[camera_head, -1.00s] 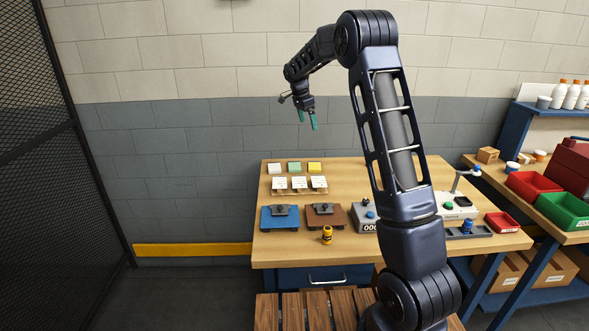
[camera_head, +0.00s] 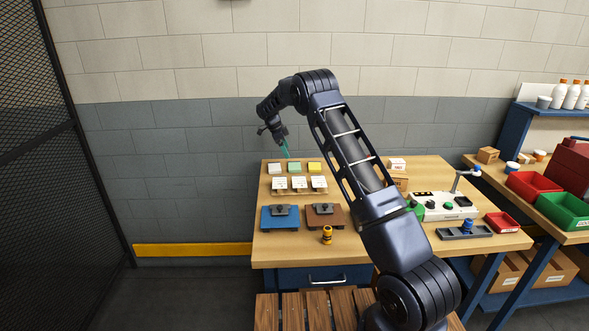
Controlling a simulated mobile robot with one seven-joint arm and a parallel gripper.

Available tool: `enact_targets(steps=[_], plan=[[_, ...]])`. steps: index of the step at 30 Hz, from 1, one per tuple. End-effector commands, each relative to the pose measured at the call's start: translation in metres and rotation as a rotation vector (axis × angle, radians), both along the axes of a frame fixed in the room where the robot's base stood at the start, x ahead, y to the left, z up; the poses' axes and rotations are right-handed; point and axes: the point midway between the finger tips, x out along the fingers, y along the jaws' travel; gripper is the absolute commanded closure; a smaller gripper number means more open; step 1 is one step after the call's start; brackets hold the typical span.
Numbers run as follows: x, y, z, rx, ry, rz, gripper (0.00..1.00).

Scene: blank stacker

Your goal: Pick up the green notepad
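The green notepad (camera_head: 295,168) lies in the back row on the wooden table, between a white pad (camera_head: 274,169) on its left and a yellow pad (camera_head: 314,168) on its right. My gripper (camera_head: 285,151) points down with teal fingers, close above and behind the notepad, a little to its left. The fingers overlap in this view, so their opening does not show. No object shows in them, and the notepad's top is visible.
White pads (camera_head: 299,184) stand on a small wooden rack in front. A blue fixture (camera_head: 280,217), a brown fixture (camera_head: 325,216) and a yellow-black stamp (camera_head: 327,235) stand nearer the front. A white control box (camera_head: 447,206) is at right. The grey wall is behind the table.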

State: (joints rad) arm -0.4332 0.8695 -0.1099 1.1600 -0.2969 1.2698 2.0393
Motion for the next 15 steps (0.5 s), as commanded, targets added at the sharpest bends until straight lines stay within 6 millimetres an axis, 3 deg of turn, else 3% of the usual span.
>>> enact_targets(steps=[6,15], plan=[[0.0,-0.012,-0.029,-0.001,0.002,0.001,0.0],[-0.001,-0.02,-0.048,0.0,0.003,0.001,0.0]])
